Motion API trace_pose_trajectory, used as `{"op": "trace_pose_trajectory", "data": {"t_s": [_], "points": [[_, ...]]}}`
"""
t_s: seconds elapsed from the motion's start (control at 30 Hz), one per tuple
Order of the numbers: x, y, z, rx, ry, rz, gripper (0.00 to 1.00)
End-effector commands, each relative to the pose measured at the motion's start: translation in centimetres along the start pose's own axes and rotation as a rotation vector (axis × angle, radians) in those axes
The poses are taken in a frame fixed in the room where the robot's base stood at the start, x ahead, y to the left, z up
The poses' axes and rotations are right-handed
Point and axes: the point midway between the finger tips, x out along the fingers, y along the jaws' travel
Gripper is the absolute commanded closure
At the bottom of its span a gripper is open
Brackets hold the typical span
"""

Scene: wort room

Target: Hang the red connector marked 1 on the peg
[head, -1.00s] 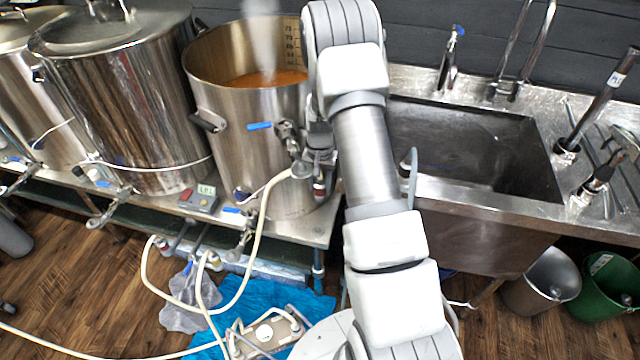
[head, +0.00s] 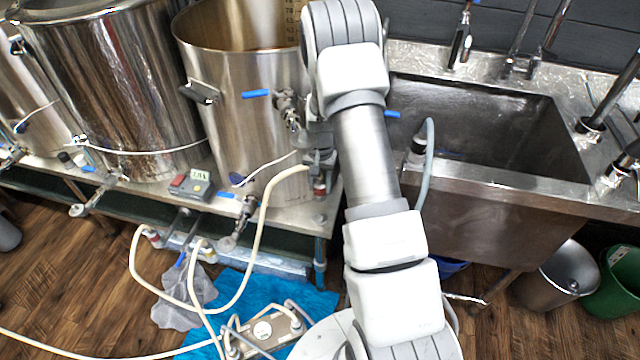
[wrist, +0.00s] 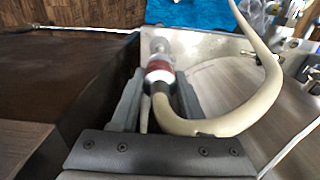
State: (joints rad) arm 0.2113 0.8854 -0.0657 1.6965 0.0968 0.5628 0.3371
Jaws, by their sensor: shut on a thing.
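A red-banded connector (wrist: 158,72) on the end of a cream hose (wrist: 235,120) sits between the fingers of my gripper (wrist: 155,100) in the wrist view. The fingers are shut on it. In the head view the gripper (head: 320,160) is partly behind my arm, beside the large open pot, and the red band (head: 319,187) shows just below it. The hose (head: 264,205) runs from there down toward the floor. No mark 1 can be read on the connector. I cannot make out the peg in either view.
The open pot (head: 240,110) with a blue-handled valve (head: 285,100) stands left of the gripper. A steel sink (head: 480,130) is at right, with a grey tube (head: 428,160) at its near left corner. More hoses, a pump (head: 268,330) and a blue sheet (head: 235,285) lie below.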

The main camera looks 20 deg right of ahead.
Motion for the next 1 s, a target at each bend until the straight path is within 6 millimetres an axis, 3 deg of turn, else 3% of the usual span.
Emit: {"op": "trace_pose_trajectory", "data": {"t_s": [0.33, 0.8, 1.0], "points": [[1.4, 0.0, 0.0, 0.0, 0.0, 0.0, 1.0], [6.6, 0.0, 0.0, 0.001, 0.0, 0.0, 1.0], [7.5, 0.0, 0.0, 0.0, 0.001, 0.0, 1.0]]}}
